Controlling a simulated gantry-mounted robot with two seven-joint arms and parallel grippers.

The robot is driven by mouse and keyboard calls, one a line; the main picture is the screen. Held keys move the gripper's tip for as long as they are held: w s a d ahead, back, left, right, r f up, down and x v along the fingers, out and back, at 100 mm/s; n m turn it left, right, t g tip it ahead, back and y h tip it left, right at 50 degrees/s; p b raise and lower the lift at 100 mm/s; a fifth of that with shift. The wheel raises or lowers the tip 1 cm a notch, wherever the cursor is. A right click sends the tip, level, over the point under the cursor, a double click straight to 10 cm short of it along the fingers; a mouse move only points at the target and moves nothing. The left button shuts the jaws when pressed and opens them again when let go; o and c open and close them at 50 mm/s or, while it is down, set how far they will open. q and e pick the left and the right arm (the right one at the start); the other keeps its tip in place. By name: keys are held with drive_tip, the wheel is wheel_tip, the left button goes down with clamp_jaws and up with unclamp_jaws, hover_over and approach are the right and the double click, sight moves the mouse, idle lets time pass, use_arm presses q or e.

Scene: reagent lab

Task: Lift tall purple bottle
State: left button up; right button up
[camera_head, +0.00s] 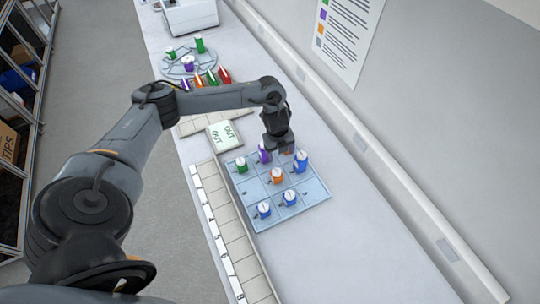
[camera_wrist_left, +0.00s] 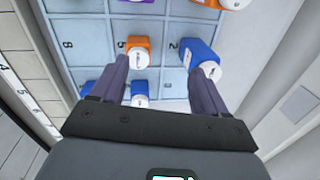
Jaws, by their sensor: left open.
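The purple bottle (camera_head: 264,154) with a white cap stands upright in the far row of the blue gridded tray (camera_head: 318,190). My left gripper (camera_head: 281,147) is just right of it in the head view, over the tray's far edge, open with no bottle held. In the left wrist view the open fingers (camera_wrist_left: 160,78) are apart, with an orange bottle (camera_wrist_left: 138,52) and a blue bottle (camera_wrist_left: 203,56) near their tips. My right gripper is not in view.
A green bottle (camera_head: 241,165), an orange bottle (camera_head: 277,176) and several blue bottles (camera_head: 301,161) also stand in the tray. A numbered rack strip (camera_head: 222,222) runs along its left. An OUT sign (camera_head: 224,135) lies nearby. The bench to the right is clear.

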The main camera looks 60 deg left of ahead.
use_arm(q)
drive_tip(key=shift+n+g, duration=0.5)
drive_tip(key=shift+g, duration=0.2)
drive_tip(key=a, duration=0.2)
drive_tip(key=s+a+r, duration=0.1)
drive_tip(key=a, duration=0.1)
drive_tip(key=a+r+b, duration=0.1)
drive_tip(key=a, duration=0.2)
drive_tip(key=shift+s, duration=0.4)
wheel_tip(320, 180, down, 4)
drive_tip(key=shift+s+a+f+b, duration=0.1)
drive_tip(key=shift+a+b, duration=0.05)
drive_tip(key=shift+b, duration=1)
drive_tip(key=shift+w+a+f+b, duration=0.15)
drive_tip(key=shift+f+b, duration=0.35)
drive_tip(key=shift+f, duration=0.6)
drive_tip(key=shift+w+a+f+b, duration=0.1)
drive_tip(key=shift+f+b, duration=0.4)
drive_tip(key=shift+f, duration=1.35)
drive_tip(key=shift+c, duration=0.3)
drive_tip(key=c, duration=0.9)
drive_tip(key=shift+c, duration=0.5)
drive_tip(key=shift+r, duration=0.15)
